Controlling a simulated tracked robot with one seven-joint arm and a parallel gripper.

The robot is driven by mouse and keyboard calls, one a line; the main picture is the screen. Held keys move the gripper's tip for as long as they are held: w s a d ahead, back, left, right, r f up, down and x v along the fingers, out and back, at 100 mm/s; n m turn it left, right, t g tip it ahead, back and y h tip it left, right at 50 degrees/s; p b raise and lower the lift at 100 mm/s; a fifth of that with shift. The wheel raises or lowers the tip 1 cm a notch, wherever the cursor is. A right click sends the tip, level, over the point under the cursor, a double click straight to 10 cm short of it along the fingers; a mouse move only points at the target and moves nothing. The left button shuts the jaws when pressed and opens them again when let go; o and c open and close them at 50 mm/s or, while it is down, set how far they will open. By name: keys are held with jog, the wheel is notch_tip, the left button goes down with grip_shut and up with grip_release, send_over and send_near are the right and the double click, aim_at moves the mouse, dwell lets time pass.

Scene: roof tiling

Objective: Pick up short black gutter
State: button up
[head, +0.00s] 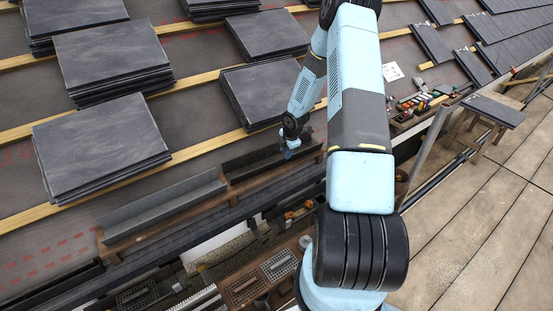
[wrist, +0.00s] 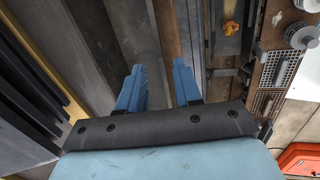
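The short black gutter (head: 250,160) lies on a brown wooden board along the roof edge, to the right of a longer grey gutter (head: 165,203). My gripper (head: 291,152) is over the right part of the black gutter. In the wrist view both blue fingers of my gripper (wrist: 160,83) are apart with nothing held between them. A gutter channel (wrist: 130,35) runs lengthwise ahead of the fingers, and its near part is hidden behind them and the gripper body. I cannot tell whether the fingertips touch it.
Stacks of dark slates (head: 100,145) rest on wooden battens (head: 195,150) up the roof. Another slate stack (head: 258,92) stands close behind my gripper. Hand tools (head: 420,100) lie to the right. Trays and small parts (head: 278,265) sit below the gutters.

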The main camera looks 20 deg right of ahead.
aim_at(283, 159)
jog(key=shift+x, duration=3.55)
jog(key=shift+w, duration=0.15)
grip_shut()
jog(key=shift+r, duration=0.1)
